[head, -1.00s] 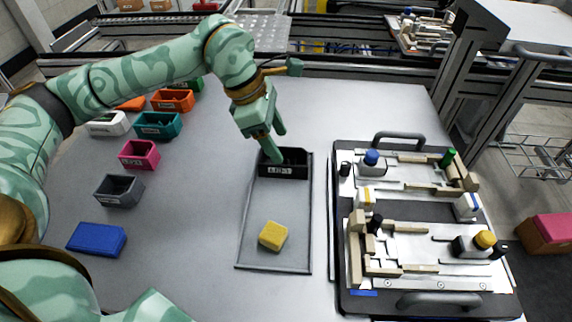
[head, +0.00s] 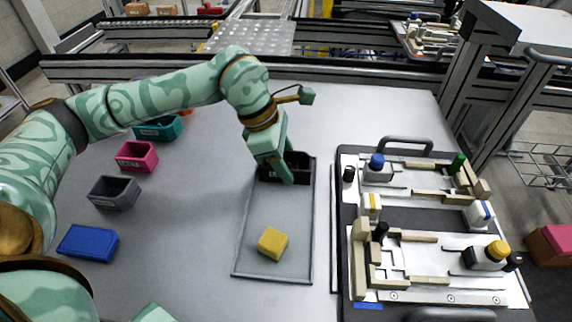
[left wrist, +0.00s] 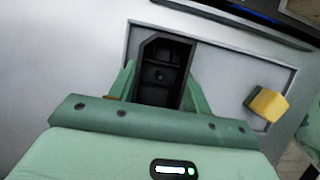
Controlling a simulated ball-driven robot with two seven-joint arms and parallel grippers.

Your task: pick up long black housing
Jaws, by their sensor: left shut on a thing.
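The long black housing (head: 299,169) is an open-topped black box with a pale label seen a second ago on its front. It lies across the far end of the grey tray (head: 242,230). My left gripper (head: 284,172) reaches down over it, with one finger in front of its near wall and hiding part of it. In the left wrist view the housing (left wrist: 160,75) sits between both fingers, its dark inside with small round features showing. My left gripper is shut on it. I cannot tell whether it is lifted.
A yellow block (head: 273,243) lies in the near part of the tray. A fixture pallet (head: 408,213) with handles and small bottle-like parts stands right of it. Blue (head: 88,242), grey (head: 114,192), pink (head: 136,156) and teal (head: 158,128) bins line the left. Bare table lies between.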

